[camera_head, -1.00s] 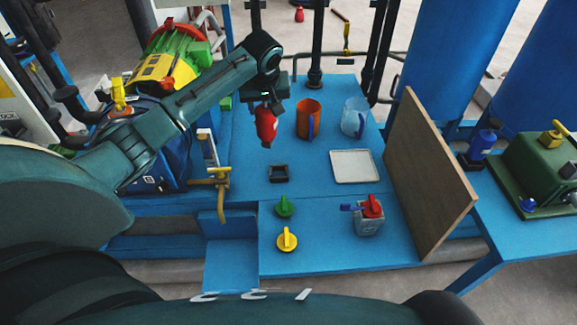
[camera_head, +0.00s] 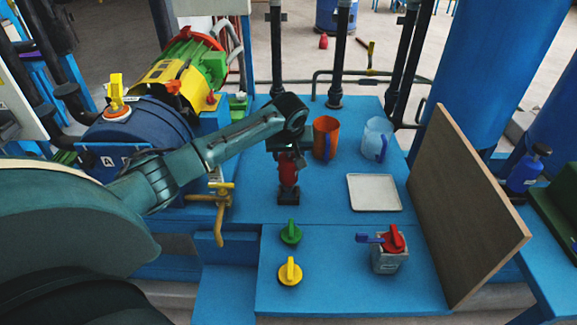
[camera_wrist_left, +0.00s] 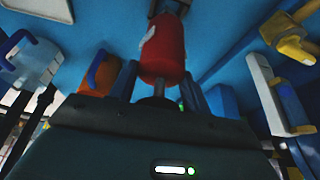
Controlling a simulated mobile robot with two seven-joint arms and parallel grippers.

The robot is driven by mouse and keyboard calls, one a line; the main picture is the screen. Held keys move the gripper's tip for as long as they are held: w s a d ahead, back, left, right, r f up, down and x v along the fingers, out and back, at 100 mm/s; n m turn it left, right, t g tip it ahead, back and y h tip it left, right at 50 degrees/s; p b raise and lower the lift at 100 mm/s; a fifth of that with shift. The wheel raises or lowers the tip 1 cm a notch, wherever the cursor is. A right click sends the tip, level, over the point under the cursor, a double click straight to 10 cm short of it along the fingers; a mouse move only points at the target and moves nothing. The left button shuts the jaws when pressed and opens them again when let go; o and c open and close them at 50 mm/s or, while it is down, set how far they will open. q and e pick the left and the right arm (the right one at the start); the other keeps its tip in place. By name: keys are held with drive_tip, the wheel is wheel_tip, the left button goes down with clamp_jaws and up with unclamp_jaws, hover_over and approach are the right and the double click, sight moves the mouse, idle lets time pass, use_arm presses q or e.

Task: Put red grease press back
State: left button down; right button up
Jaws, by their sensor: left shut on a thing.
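The red grease press (camera_head: 288,172) is upright in my left gripper (camera_head: 287,154), which is shut on it from above. The small black square holder (camera_head: 288,197) sits on the blue table directly below. The lower end of the press lines up with the holder; I cannot tell whether it is inside it or just above. In the left wrist view the red body of the press (camera_wrist_left: 163,48) shows between the two fingers (camera_wrist_left: 160,88), with the holder partly visible beyond it. My right gripper is not in view.
Behind stand an orange mug (camera_head: 325,138) and a clear jug (camera_head: 377,139). A white tray (camera_head: 374,193) lies to the right, before a wooden board (camera_head: 465,205). Green (camera_head: 290,232) and yellow (camera_head: 290,271) knobs and a red-topped grey can (camera_head: 388,257) are in front. A brass tap (camera_head: 220,210) is left.

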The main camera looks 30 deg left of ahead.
use_arm(q)
wheel_tip(320, 180, down, 3)
drive_tip(key=shift+f, duration=0.1)
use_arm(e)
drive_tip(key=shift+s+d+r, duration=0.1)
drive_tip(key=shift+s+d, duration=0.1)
use_arm(q)
drive_tip(key=c, duration=0.7)
unclamp_jaws()
drive_tip(key=shift+f, duration=0.15)
drive_tip(key=shift+o, duration=0.2)
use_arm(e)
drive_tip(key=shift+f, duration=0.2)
use_arm(q)
drive_tip(key=p+v, duration=0.2)
drive_tip(key=v, duration=1)
drive_tip(key=shift+r, duration=0.2)
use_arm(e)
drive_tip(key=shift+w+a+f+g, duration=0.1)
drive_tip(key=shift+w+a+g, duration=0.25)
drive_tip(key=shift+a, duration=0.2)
use_arm(q)
drive_tip(key=shift+w, duration=0.1)
